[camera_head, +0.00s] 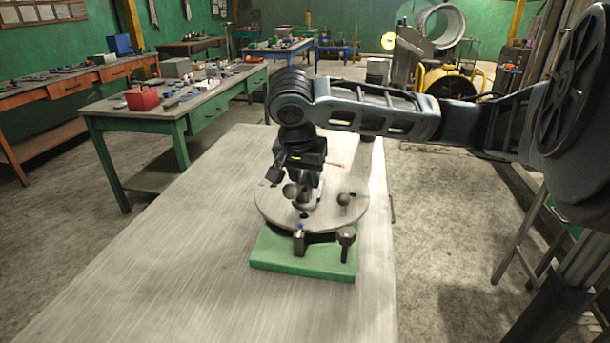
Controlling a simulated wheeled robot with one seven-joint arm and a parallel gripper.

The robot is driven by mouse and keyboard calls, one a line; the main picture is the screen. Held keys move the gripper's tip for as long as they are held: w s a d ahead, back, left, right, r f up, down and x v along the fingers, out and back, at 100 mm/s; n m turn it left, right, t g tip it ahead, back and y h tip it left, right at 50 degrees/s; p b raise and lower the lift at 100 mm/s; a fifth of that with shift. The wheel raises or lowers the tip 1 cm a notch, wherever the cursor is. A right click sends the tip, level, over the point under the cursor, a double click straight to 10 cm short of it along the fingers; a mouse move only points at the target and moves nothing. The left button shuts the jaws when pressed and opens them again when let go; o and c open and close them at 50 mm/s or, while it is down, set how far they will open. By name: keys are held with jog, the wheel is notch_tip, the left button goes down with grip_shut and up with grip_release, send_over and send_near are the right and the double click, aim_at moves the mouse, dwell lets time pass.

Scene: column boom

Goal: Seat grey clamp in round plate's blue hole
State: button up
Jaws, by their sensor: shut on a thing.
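The round plate (325,224) is pale grey and lies flat on a green base (300,261) on the table. My gripper (304,186) points down over the middle of the plate. It is shut on a grey piece (309,199), which appears to be the grey clamp. The jaws hide part of this piece, and I cannot tell whether it touches the plate. A dark post (299,240) and a dark knob (346,238) stand at the front edge.
The wooden tabletop (180,260) is bare left of and in front of the green base. My arm crosses from the right above the plate. A green bench (190,98) with a red box (142,98) stands behind on the left.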

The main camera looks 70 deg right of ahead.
aim_at(305, 189)
jog(key=shift+f+b, duration=1.3)
jog(key=shift+f, duration=0.6)
jog(key=shift+r, duration=0.1)
jog(key=o, duration=0.8)
jog(key=shift+r+p, duration=3.2)
jog(key=shift+r, duration=0.55)
jog(key=o, duration=0.5)
jog(key=shift+f, duration=0.1)
jog(key=shift+o, duration=0.2)
